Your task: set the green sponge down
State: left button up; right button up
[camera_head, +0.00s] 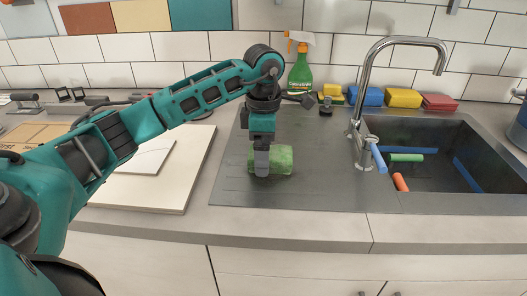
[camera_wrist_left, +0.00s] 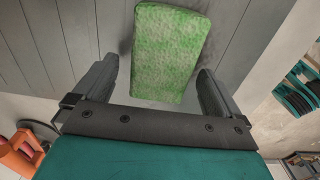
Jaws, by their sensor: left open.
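The green sponge (camera_head: 283,160) is on the dark grey drainboard (camera_head: 318,190) left of the sink, in the head view. It also shows in the left wrist view as a speckled green block (camera_wrist_left: 166,55). My left gripper (camera_head: 262,172) points down at the sponge, and its near finger covers part of the sponge's left side. In the left wrist view the two fingers stand apart on either side of the sponge, with gaps between each finger and the sponge. My right gripper is not in view.
A green spray bottle (camera_head: 300,70) stands behind the drainboard. The tap (camera_head: 365,110) and the sink (camera_head: 440,180) with coloured sticks are to the right. Blue (camera_head: 366,96), yellow (camera_head: 403,98) and red (camera_head: 439,102) sponges line the back. White boards (camera_head: 185,190) lie left.

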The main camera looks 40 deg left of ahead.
pick_arm(q)
notch_tip(320, 180, up, 11)
jog(key=p, duration=0.1)
jog(key=shift+r, duration=0.2)
dwell(0.5)
